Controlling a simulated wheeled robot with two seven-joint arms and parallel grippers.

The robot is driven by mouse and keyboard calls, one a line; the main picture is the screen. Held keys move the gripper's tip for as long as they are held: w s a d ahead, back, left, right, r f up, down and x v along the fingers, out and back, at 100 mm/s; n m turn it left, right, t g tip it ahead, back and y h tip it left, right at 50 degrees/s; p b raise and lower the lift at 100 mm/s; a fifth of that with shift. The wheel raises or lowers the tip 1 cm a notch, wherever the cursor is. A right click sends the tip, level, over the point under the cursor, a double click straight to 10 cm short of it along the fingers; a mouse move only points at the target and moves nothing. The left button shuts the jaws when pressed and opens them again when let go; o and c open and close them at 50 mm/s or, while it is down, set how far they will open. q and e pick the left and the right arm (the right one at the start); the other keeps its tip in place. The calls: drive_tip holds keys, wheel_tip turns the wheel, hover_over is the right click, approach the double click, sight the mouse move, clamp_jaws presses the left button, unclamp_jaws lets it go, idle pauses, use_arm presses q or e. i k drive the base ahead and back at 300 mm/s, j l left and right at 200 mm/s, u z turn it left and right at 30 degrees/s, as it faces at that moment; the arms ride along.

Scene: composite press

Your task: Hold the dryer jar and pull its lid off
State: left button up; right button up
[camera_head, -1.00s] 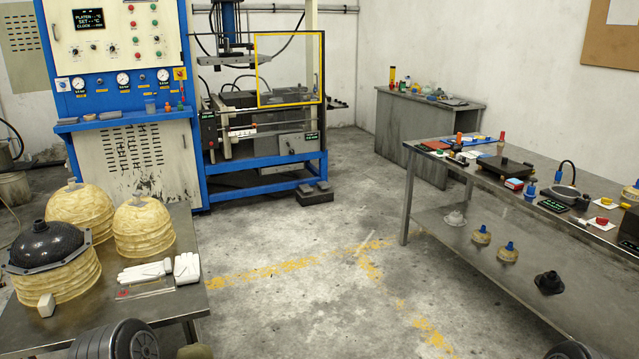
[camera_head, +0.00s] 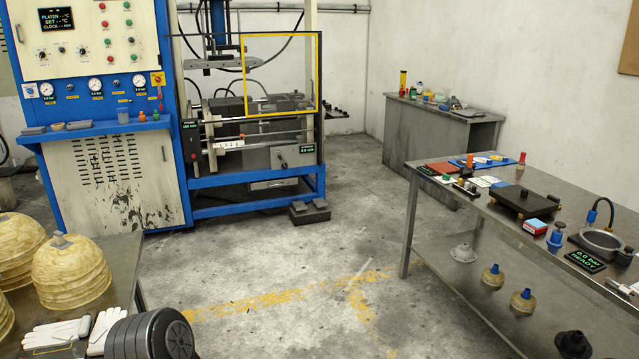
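No jar that I can surely identify as the dryer jar shows. Two small yellowish vessels with blue tops, one left (camera_head: 492,278) and one right (camera_head: 525,302), are by the lower shelf of the right table (camera_head: 450,240); I cannot tell whether either is it. Neither gripper is in view. A dark ribbed round part at the bottom left, likely a link of my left arm, covers part of the left table's edge.
Yellowish domes (camera_head: 70,272) and white gloves (camera_head: 60,333) lie on the left table (camera_head: 122,255). The right table holds a black plate fixture (camera_head: 523,203) and a round metal cup (camera_head: 600,242). The blue-framed press (camera_head: 255,185) stands behind. Floor between the tables is clear.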

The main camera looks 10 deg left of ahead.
sight(122, 118)
drive_tip(key=i+j+u, duration=0.25)
drive_tip(key=i, duration=0.45)
drive_tip(key=i+l+u, duration=0.25)
drive_tip(key=i, duration=0.5)
drive_tip(key=i+u, duration=0.25)
drive_tip(key=i, duration=0.45)
drive_tip(key=i+u, duration=0.1)
drive_tip(key=i, duration=0.8)
drive_tip(key=i+u, duration=0.15)
drive_tip(key=i, duration=0.7)
drive_tip(key=i+u, duration=0.1)
drive_tip(key=i, duration=0.8)
drive_tip(key=i+j, duration=0.25)
drive_tip(key=i, duration=0.2)
drive_tip(key=i+j+z, duration=0.1)
drive_tip(key=i+j, duration=0.2)
drive_tip(key=i, duration=0.2)
drive_tip(key=i+j, duration=0.3)
drive_tip(key=i, duration=0.15)
